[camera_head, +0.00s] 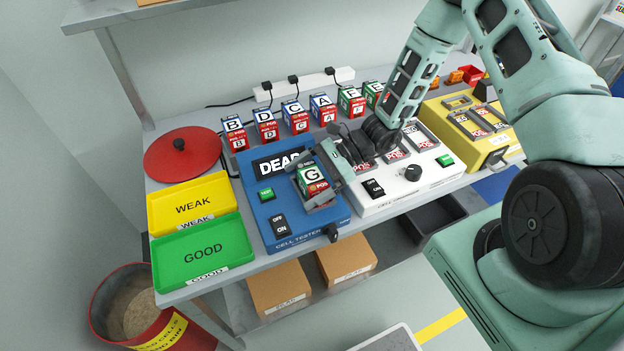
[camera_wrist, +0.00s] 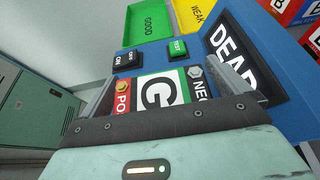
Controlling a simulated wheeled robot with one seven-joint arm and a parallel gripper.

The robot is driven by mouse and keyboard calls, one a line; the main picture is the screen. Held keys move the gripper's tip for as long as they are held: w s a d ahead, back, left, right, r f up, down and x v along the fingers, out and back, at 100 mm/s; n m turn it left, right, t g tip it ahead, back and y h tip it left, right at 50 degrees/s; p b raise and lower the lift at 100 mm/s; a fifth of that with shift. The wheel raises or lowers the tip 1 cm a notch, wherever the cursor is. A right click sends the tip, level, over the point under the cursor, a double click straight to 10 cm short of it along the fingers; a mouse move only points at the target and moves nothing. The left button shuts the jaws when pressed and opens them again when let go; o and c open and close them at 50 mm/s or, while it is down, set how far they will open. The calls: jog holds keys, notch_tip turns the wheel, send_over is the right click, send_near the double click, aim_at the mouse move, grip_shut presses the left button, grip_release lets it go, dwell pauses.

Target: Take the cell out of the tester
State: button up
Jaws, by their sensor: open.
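The blue cell tester (camera_head: 285,226) stands on the bench, and its display (camera_head: 279,163) reads DEAD. The cell marked G (camera_head: 312,175), green and white with a red POS band, sits in the tester. My gripper (camera_head: 332,184) is at the cell, with its fingers open on either side of it. In the wrist view the cell G (camera_wrist: 160,92) lies between the two open fingers of my gripper (camera_wrist: 168,90). I cannot tell whether either finger touches the cell. The tester's green TEST button (camera_wrist: 177,47) and its ON/OFF switch (camera_wrist: 127,60) are beside it.
A yellow WEAK tray (camera_head: 168,217) and a green GOOD tray (camera_head: 165,262) lie left of the tester. A red sand bin (camera_head: 165,335) stands on the floor. A white charger (camera_head: 420,183) is close on the right. Several lettered cells (camera_head: 292,112) stand behind.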

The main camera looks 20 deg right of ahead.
jog(key=shift+c, duration=0.3)
jog(key=c, duration=1.3)
jog(key=shift+o, duration=0.2)
jog(key=shift+r, duration=0.1)
